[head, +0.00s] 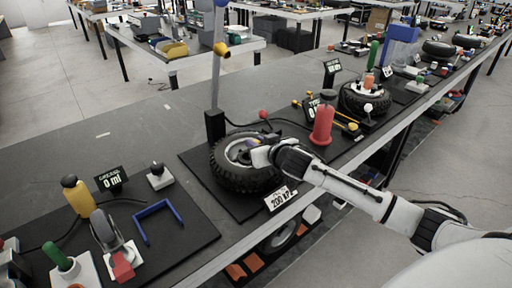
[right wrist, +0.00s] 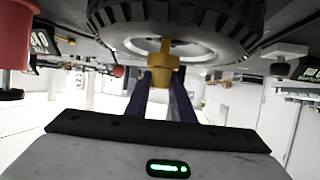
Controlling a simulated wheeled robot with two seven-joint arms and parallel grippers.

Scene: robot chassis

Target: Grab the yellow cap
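The yellow cap (right wrist: 163,64) shows in the right wrist view at the hub of the black tyre (right wrist: 225,18), with a wide rim and a narrower end facing me. My right gripper (right wrist: 162,82) has its two dark fingers on either side of the narrow end, with no visible gap, so it looks shut on the cap. In the head view my right gripper (head: 257,156) reaches over the tyre (head: 232,180) lying on the bench, and it mostly hides the cap. My left gripper is not in view.
A red cylinder (head: 322,124) stands close to the right of the tyre. A grey pole (head: 216,85) rises behind it. A "200 kPa" sign (head: 280,199) stands in front. A second tyre (head: 364,100) lies further right. Bare bench (head: 130,135) is at the back left.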

